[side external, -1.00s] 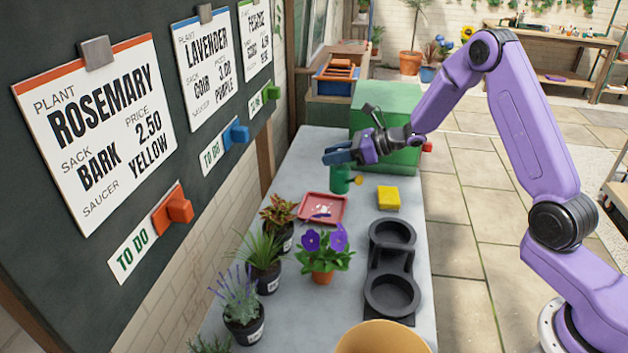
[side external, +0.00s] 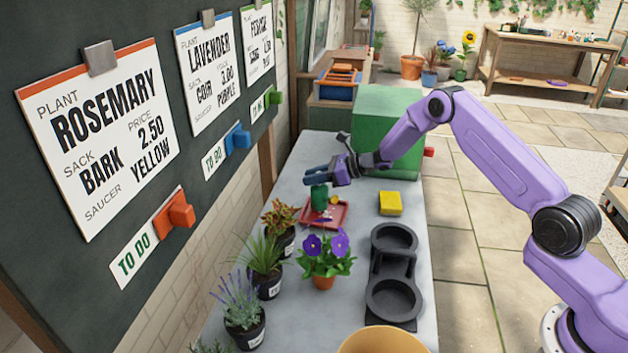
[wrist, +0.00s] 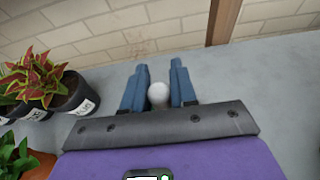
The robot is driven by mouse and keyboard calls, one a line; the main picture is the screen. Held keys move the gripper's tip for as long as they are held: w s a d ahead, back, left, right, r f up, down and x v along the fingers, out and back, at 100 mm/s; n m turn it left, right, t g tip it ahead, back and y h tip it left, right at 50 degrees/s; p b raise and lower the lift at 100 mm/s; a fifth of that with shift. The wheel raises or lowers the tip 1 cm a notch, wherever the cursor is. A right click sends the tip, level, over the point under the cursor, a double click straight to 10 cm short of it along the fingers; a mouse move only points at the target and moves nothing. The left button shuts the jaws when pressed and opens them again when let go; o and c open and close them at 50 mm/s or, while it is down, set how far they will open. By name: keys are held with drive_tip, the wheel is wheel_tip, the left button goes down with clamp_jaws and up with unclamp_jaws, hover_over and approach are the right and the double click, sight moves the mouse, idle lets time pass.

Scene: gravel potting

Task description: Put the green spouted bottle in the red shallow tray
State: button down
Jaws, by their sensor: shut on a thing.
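The green spouted bottle (side external: 319,198), with a yellow spout tip, hangs upright below my gripper (side external: 318,176) in the side view. My gripper is shut on its top. The red shallow tray (side external: 344,216) lies on the grey bench. The bottle overlaps the tray's back left part in the side view; I cannot tell whether its base touches the tray. A small purple item and pale bits lie in the tray.
A yellow block (side external: 390,203) is right of the tray, with a black two-ring holder (side external: 393,275) in front. Potted plants, including a purple-flowered one (side external: 325,262), stand close in front of the tray. A large green box (side external: 388,125) stands behind. Bare bench lies left of the tray.

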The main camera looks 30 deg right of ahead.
drive_tip(key=shift+f, duration=0.55)
drive_tip(key=shift+f, duration=0.1)
drive_tip(key=c, duration=0.9)
unclamp_jaws()
